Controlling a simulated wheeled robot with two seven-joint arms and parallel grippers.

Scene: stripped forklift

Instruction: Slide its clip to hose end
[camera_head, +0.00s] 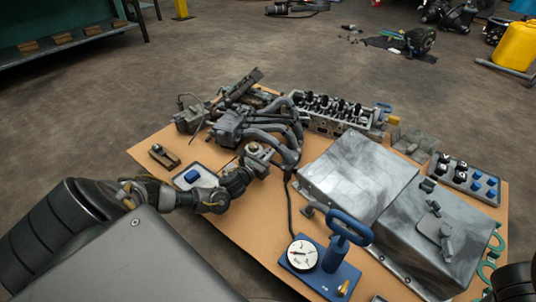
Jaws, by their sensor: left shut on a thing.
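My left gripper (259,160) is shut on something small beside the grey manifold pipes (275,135). The held thing is too small and too covered by the fingers for me to name. A thin black hose (290,207) runs from near the manifold pipes down to the blue hand pump with a white dial (303,253). The hose's upper end lies close to the pipes, just right of my left gripper. I cannot make out a clip on the hose. My right gripper does not show.
A brown board (250,229) carries the parts. A cylinder head (333,112) lies at the back and a large grey metal cover (360,172) at the right. A tray with a blue piece (192,176) sits under my left arm. Bare board shows left of the pump.

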